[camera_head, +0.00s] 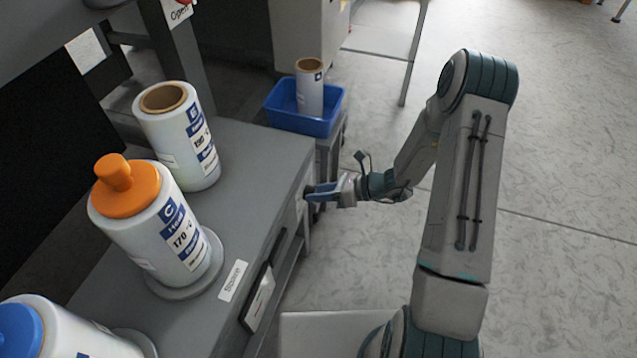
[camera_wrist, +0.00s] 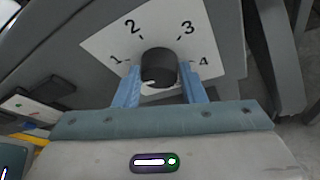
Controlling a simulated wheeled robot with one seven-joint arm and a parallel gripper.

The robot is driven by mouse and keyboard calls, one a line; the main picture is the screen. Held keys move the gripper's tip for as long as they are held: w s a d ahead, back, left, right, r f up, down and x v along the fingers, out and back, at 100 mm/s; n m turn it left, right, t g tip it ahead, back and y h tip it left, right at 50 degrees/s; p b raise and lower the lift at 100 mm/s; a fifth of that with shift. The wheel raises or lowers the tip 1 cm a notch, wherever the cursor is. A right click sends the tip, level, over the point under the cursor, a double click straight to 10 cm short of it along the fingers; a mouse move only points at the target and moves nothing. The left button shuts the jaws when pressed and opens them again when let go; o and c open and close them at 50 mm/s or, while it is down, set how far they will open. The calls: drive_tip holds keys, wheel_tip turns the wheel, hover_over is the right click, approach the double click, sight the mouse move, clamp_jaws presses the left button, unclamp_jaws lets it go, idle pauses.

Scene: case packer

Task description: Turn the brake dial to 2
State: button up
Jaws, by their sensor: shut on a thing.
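The brake dial (camera_wrist: 158,62) is a dark round knob on a white plate (camera_wrist: 100,45) marked 1, 2, 3 and 4, seen in the wrist view. A small white mark shows at the knob's lower left edge, below the 1; I cannot tell exactly which number it points to. My gripper (camera_wrist: 160,78) has its two blue fingers on either side of the knob, shut on it. In the head view my gripper (camera_head: 312,192) reaches the side face of the grey bench, and the dial there is hidden or too small to make out.
The grey bench (camera_head: 250,150) carries large white spools, one with an orange cap (camera_head: 130,190). A blue bin (camera_head: 320,122) holding a smaller spool stands behind my gripper. Dark panel parts (camera_wrist: 68,88) lie left of the dial plate.

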drive_tip(key=shift+f+m+g+y+p, duration=0.3)
drive_tip(key=shift+m+y+p, duration=0.5)
drive_tip(key=shift+m, duration=1.55)
drive_tip(key=shift+f+m+g+y+p, duration=0.1)
drive_tip(key=shift+m+g+y+p, duration=0.3)
drive_tip(key=shift+m+y, duration=1.4)
drive_tip(key=shift+f+m+g+y+p, duration=0.25)
drive_tip(key=shift+m+p, duration=0.4)
drive_tip(key=shift+m, duration=2.3)
drive_tip(key=shift+r, duration=0.1)
drive_tip(key=o, duration=1)
drive_tip(key=shift+w, duration=0.1)
drive_tip(key=d, duration=0.4)
drive_tip(key=d+f, duration=0.1)
drive_tip(key=d, duration=0.4)
drive_tip(key=d+f, duration=0.1)
drive_tip(key=d, duration=0.3)
drive_tip(key=shift+d+f, duration=0.15)
drive_tip(key=shift+d, duration=0.2)
